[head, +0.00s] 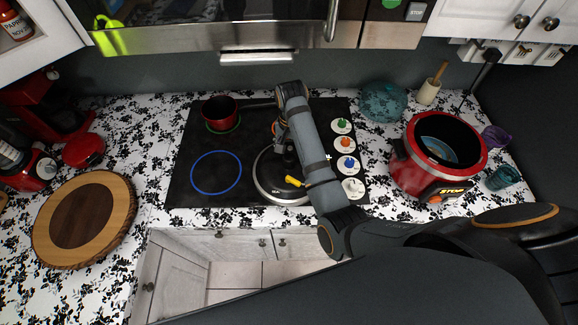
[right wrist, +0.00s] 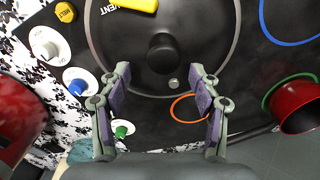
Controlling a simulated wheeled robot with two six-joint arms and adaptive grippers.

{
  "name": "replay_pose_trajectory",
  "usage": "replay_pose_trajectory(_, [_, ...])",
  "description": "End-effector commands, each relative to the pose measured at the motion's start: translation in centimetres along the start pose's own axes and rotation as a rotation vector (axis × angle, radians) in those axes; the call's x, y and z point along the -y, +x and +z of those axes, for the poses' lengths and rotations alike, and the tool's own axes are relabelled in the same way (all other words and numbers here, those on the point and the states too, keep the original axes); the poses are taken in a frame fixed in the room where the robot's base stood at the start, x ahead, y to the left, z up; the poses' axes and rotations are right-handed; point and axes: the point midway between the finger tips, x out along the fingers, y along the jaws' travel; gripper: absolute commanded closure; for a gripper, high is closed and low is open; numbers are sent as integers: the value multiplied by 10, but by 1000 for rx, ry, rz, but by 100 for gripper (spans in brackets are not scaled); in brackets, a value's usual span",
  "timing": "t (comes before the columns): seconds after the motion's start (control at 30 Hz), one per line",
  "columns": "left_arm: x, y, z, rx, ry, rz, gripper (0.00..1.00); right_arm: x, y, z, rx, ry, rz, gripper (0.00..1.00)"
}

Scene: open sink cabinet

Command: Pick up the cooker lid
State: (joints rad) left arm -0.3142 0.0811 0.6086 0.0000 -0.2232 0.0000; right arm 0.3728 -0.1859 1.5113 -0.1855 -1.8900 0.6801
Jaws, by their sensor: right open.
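The cooker lid (head: 264,179) is a round dark disc with a silver rim. It lies on the black stovetop at the front right burner, and a yellow tag (head: 293,181) shows on it. In the right wrist view the lid (right wrist: 205,30) fills the top, with its black knob (right wrist: 162,54) in the middle. My right gripper (right wrist: 160,72) is open, with its fingers spread either side of the knob's line and nothing held. In the head view my right gripper (head: 283,152) is over the lid, partly hidden by my arm. My left gripper is not in view.
A red cooker (head: 411,173) stands open on the counter at the right. A small red pot (head: 220,112) sits on the back left burner. Knobs (head: 346,163) line the stove's right side. A round wooden board (head: 115,232) lies at the left.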

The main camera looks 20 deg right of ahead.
Motion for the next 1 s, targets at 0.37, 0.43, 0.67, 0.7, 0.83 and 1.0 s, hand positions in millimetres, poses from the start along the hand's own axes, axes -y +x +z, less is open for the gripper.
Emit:
replay_pose_trajectory(0.37, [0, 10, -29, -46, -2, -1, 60, 0, 43, 6, 0, 0, 0, 37])
replay_pose_trajectory(0.43, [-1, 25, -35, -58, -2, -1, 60, 1, 55, 6, -3, 0, -2, 37])
replay_pose_trajectory(0.67, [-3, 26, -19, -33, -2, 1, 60, 1, 53, 6, -2, 0, -2, 37])
replay_pose_trajectory(0.7, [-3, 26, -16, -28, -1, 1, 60, 1, 53, 6, -2, 0, -2, 37])
replay_pose_trajectory(0.83, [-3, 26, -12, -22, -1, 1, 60, 1, 53, 6, -2, 0, -2, 52])
replay_pose_trajectory(1.0, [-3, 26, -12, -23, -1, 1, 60, 1, 53, 6, -2, 0, -2, 75])
